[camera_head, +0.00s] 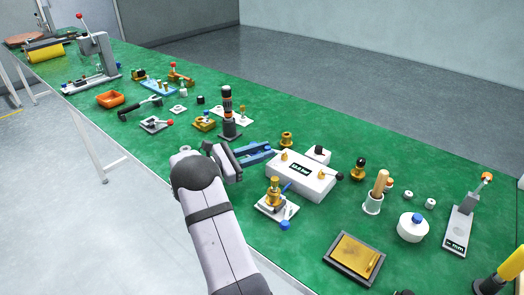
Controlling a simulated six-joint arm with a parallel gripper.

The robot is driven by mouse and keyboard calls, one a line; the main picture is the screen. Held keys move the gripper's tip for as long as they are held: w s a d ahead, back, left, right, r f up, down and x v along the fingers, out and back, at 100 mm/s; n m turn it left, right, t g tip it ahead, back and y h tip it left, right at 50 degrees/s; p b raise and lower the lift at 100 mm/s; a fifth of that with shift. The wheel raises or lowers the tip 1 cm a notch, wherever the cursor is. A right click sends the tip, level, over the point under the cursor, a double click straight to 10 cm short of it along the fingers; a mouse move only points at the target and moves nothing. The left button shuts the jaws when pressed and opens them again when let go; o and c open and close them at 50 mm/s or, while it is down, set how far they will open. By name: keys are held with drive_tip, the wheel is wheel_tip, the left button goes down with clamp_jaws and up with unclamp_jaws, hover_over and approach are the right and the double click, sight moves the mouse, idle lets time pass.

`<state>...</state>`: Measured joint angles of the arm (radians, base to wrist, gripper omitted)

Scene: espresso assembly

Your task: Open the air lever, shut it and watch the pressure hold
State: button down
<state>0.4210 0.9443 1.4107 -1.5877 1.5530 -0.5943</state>
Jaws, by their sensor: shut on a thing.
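A white box (301,181) with a small dark display stands right of the middle; the display's digits are too small to read surely. A lever with a black knob (338,175) sticks out at its right end. I cannot tell which is the air lever.
A black-and-orange column (228,112) stands just behind my gripper. A cup with a wooden handle (372,204), a white round container (412,228) and a brass-coloured tray (354,258) occupy the right side. Green table shows between them.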

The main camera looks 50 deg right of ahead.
drive_tip(key=shift+r+t, duration=0.15)
drive_tip(key=shift+t, duration=0.15)
drive_tip(key=shift+s+a+n+t+h+p, duration=0.2)
drive_tip(key=shift+s+n+t+h+p, duration=0.1)
drive_tip(key=shift+n+t, duration=0.3)
drive_tip(key=shift+s+a+n+t+h+p, duration=0.25)
drive_tip(key=shift+n+t, duration=0.25)
drive_tip(key=shift+t, duration=0.2)
drive_tip(key=shift+s+a+n+t, duration=0.2)
drive_tip(key=shift+s+n+t, duration=0.15)
drive_tip(key=shift+n+t, duration=0.5)
drive_tip(key=shift+s+a+n+t, duration=0.15)
drive_tip(key=shift+s+n+t, duration=0.25)
drive_tip(key=shift+t, duration=0.85)
drive_tip(key=shift+s+a+n+t+b, duration=0.15)
drive_tip(key=shift+n+t+b, duration=0.15)
drive_tip(key=shift+n+t, duration=0.25)
drive_tip(key=c, duration=1.6)
unclamp_jaws()
drive_tip(key=shift+o, duration=0.2)
